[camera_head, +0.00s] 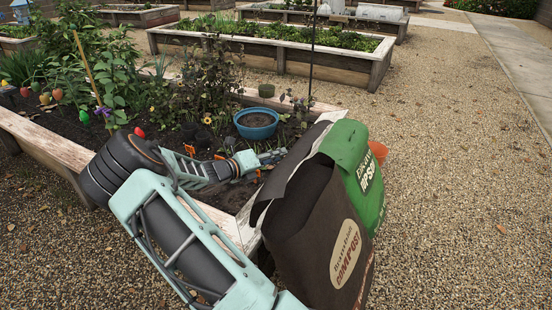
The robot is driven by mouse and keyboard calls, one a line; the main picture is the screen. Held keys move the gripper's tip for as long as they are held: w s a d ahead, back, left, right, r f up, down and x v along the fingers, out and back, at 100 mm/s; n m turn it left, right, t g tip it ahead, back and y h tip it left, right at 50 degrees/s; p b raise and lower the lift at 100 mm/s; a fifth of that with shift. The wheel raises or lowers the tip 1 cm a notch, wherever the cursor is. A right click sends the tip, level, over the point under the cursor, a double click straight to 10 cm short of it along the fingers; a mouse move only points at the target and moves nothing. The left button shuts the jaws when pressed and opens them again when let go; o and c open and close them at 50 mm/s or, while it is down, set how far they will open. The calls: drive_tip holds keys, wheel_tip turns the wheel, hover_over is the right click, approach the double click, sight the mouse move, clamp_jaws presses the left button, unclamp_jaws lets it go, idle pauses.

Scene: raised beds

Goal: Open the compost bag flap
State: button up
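The compost bag (322,255) is brown with a cream oval label and stands at the lower right of centre. Its dark upper part (305,197) slopes up to the top, and a pale-edged flap (287,165) lies along its left side. I cannot tell how far the flap is open. My teal arm comes in from the bottom, bends at the left and reaches right. My gripper (270,158) is just left of the flap, small and partly lost against the plants. Whether its fingers touch the flap or are apart does not show.
A green bag (367,178) stands against the compost bag's right side. An orange pot (378,152) is behind it. The near raised bed (50,142) holds plants and a blue pot (257,124). Another bed (330,66) is farther back. Open gravel (460,180) lies to the right.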

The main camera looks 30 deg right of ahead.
clamp_jaws()
idle(0.3)
drive_tip(key=shift+w+a+p, duration=0.1)
drive_tip(key=shift+w+p, duration=0.05)
drive_tip(key=shift+p, duration=0.25)
drive_tip(key=w+a+f+n+h, duration=0.2)
drive_tip(key=w+a+f+n, duration=0.1)
drive_tip(key=w+f+n, duration=0.2)
drive_tip(key=shift+f+n+g+h, duration=0.15)
drive_tip(key=shift+n+g+h, duration=0.25)
drive_tip(key=shift+w, duration=0.1)
idle(0.3)
